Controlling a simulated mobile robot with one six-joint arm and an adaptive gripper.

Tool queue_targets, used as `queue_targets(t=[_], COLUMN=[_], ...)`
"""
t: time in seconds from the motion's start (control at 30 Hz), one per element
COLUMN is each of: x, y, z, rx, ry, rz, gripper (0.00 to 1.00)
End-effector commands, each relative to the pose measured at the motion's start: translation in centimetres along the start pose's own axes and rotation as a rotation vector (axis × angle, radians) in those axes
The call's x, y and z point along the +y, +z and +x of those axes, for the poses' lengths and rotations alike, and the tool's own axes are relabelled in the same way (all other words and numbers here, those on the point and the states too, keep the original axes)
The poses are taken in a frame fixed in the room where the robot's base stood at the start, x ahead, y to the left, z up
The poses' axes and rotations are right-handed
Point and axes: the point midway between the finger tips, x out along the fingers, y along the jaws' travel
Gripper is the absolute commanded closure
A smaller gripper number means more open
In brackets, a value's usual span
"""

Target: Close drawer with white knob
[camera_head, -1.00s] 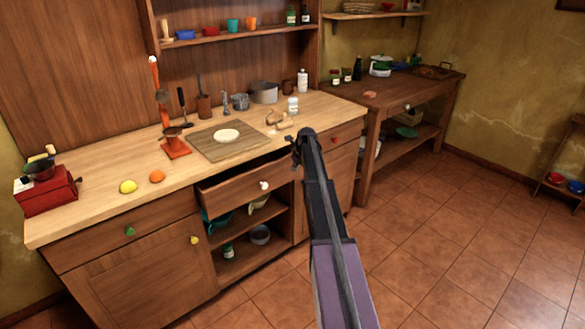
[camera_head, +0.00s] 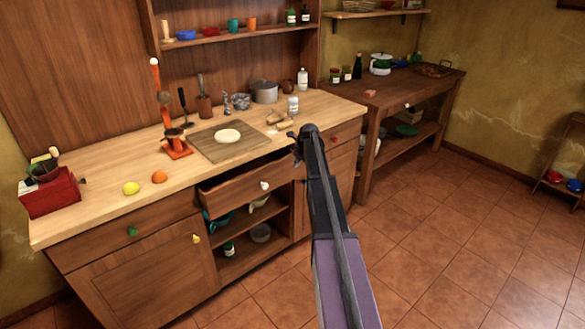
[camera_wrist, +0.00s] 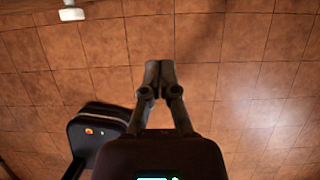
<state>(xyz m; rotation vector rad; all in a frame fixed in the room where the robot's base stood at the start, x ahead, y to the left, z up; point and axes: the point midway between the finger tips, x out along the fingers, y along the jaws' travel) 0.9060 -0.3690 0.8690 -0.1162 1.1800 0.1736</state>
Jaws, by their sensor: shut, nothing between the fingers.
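The drawer (camera_head: 240,189) with the white knob (camera_head: 264,185) stands pulled out from the counter, above an open shelf section. My gripper (camera_head: 297,150) is at the end of my arm, to the right of the knob and apart from it, and mostly hidden by my arm in the head view. In the wrist view my gripper (camera_wrist: 159,66) is shut and empty over the floor. The white knob (camera_wrist: 72,14) shows at the top left there, on the drawer's front edge, away from the fingers.
The wooden counter (camera_head: 110,196) holds a cutting board (camera_head: 200,148), a lemon (camera_head: 131,188), an orange (camera_head: 159,177) and a red box (camera_head: 50,196). Nearby fronts have green (camera_head: 132,231), yellow (camera_head: 196,238) and red knobs. A side table (camera_head: 385,120) stands right. The tiled floor (camera_head: 450,230) is clear.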

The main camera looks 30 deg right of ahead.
Motion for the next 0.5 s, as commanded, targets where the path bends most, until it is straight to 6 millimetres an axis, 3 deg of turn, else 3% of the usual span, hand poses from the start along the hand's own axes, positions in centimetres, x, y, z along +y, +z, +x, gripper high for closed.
queue_targets(t=[0.5], x=[4.4], y=[-4.5], z=[1.4], rx=[-0.311], ry=[0.007], rz=[-0.006], gripper=[1.0])
